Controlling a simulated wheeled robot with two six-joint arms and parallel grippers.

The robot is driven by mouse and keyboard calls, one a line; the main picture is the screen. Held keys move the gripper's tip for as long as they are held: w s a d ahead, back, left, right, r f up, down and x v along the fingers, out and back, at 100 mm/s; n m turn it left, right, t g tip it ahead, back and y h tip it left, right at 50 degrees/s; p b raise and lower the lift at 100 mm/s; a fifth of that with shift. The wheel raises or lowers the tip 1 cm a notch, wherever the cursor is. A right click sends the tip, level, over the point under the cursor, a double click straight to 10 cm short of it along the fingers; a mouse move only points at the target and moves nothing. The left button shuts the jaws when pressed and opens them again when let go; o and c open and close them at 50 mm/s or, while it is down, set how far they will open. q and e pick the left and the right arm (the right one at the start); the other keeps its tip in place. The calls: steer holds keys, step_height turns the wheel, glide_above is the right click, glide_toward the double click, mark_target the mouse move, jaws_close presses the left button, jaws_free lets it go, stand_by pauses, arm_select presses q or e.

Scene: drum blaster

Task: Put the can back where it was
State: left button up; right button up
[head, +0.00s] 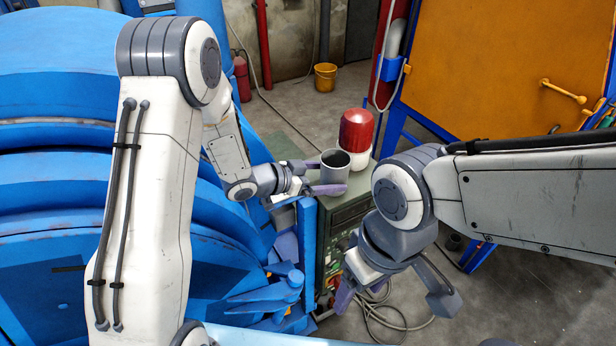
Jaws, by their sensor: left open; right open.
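A grey, open-topped can (335,171) stands upright on the green control cabinet (357,187), near its left edge. My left gripper (325,178) is open at the can, with one purple-padded finger on its far side and the other on its near side. I cannot tell whether the fingers touch it. My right gripper (394,297) is open and empty, pointing down in front of the cabinet and to its right.
A red beacon lamp (356,131) with a white base stands just behind the can. A large blue machine (60,190) fills the left. An orange door (500,70) is at the upper right. Cables (385,318) lie on the floor. A yellow bucket (326,77) stands farther back.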

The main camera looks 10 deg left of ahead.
arm_select(q)
steer(key=b+v, duration=0.2)
steer(key=v, duration=0.9)
steer(key=s+d+n+g+y, duration=0.1)
steer(key=s+g+y, duration=0.3)
steer(key=s, duration=0.9)
steer(key=s+d+r+n+g+y, duration=0.1)
steer(key=s+d+n+g+y, duration=0.1)
steer(key=s, duration=1)
steer(key=d+g+y, duration=0.1)
steer(key=d+y, duration=0.1)
steer(key=y, duration=0.1)
steer(key=shift+s+d+r+g+y, duration=0.2)
steer(key=shift+s+d+g+y, duration=0.15)
steer(key=shift+s+g+y, duration=0.05)
steer(key=shift+f+n, duration=0.1)
steer(key=shift+n, duration=0.2)
